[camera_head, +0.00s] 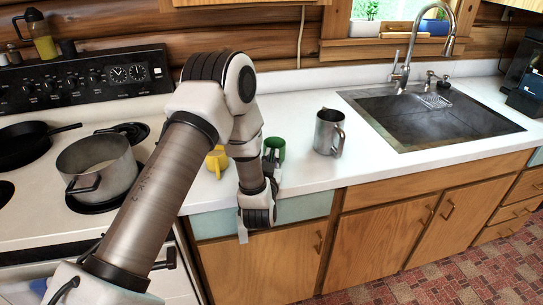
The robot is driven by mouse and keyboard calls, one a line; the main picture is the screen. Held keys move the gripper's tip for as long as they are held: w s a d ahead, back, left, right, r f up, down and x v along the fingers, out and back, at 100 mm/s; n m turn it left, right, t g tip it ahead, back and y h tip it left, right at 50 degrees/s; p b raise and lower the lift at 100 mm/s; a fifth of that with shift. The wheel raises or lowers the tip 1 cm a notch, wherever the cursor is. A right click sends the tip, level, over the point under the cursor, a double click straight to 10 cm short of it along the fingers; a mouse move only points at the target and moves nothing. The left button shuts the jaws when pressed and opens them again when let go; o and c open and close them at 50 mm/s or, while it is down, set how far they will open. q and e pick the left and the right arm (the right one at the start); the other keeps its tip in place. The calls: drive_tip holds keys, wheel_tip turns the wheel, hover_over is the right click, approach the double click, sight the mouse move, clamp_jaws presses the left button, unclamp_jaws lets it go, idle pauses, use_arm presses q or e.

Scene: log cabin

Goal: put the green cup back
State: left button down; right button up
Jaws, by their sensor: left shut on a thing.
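The green cup (276,145) is at the white counter, between a yellow mug and a metal mug. My left arm comes in from the lower left, and its wrist hangs over the counter's front edge. My left gripper (271,157) is shut on the green cup from the near side. The fingers and wrist hide part of the cup, and I cannot tell whether its base touches the counter. My right gripper is out of view.
The yellow mug (216,161) stands close left of my wrist, partly covered by my arm. The metal mug (329,132) stands to the right. A pot (98,165) and a skillet (28,146) sit on the stove. The sink (440,118) is at the right. Counter behind the cups is clear.

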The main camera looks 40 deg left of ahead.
use_arm(q)
drive_tip(key=c, duration=1.7)
unclamp_jaws()
drive_tip(key=shift+s+f, duration=0.1)
drive_tip(key=o, duration=0.5)
drive_tip(key=shift+c, duration=0.2)
